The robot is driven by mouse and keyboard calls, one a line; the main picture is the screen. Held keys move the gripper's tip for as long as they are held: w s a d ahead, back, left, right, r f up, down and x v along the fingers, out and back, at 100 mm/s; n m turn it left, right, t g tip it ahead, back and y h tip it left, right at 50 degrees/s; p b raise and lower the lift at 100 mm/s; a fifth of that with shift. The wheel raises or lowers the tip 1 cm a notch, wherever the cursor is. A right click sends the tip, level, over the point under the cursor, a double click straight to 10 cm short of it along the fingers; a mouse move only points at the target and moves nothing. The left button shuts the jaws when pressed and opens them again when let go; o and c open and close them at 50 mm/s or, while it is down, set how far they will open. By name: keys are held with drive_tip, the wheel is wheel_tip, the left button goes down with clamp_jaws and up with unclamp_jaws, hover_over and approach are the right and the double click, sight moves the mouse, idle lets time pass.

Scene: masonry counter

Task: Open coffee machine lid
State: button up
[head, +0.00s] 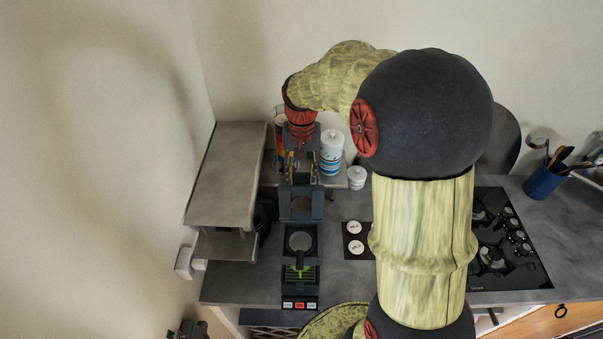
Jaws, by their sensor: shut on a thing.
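The dark coffee machine (312,283) stands on the counter left of centre, with buttons along its front edge. Its round top opening (299,241) is uncovered. The lid (301,207) appears tilted up at the back of the machine, as a dark frame. My gripper (300,176) reaches down from above at the lid's far end and is shut on it. The exact contact between the fingers and the lid is small and partly hidden.
A grey shelf unit (227,170) stands close on the left. Striped canisters (331,158) and a small white jar (356,178) are behind, to the right. Two white-topped cups (354,228) sit right of the machine. A gas hob (497,250) is further right.

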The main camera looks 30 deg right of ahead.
sight(301, 190)
clamp_jaws()
drive_tip(key=shift+b, duration=0.3)
drive_tip(key=shift+s+a+r+t+h+b, duration=0.1)
drive_tip(key=shift+s+a+t+h+b, duration=0.2)
drive_tip(key=shift+s+a+t+b, duration=0.45)
drive_tip(key=shift+s+a+r+g+b, duration=0.2)
drive_tip(key=shift+s+g+b, duration=0.1)
drive_tip(key=shift+s, duration=0.35)
drive_tip(key=o, duration=1.1)
unclamp_jaws()
